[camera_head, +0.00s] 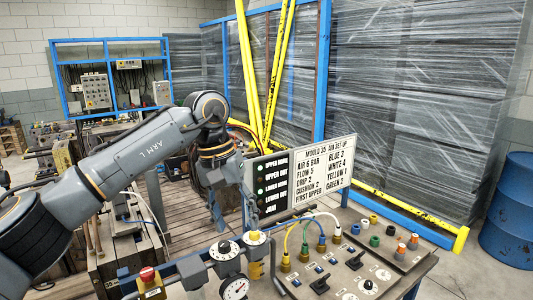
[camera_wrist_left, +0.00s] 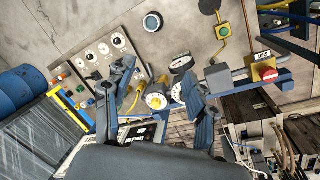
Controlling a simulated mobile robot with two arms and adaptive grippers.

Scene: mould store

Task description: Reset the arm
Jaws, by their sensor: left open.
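My left arm (camera_head: 150,145), marked ARM L, reaches in from the left and bends down at its wrist. My left gripper (camera_head: 234,212) hangs with its fingers pointing down, just left of the sign board. It is open, and nothing shows between its fingers. In the left wrist view the open left gripper (camera_wrist_left: 158,82) spreads its two fingers, with a yellow-and-white knob (camera_wrist_left: 156,101) seen beyond the gap. Whether the fingers touch anything is hard to tell. My right gripper is in neither view.
A sign board (camera_head: 325,168) stands behind the control panel (camera_head: 355,262), which carries hoses, plugs and knobs. A pressure gauge (camera_head: 234,289) and a red button (camera_head: 147,274) sit at the front. Wrapped stacks (camera_head: 440,100) fill the back; a blue drum (camera_head: 508,215) stands right.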

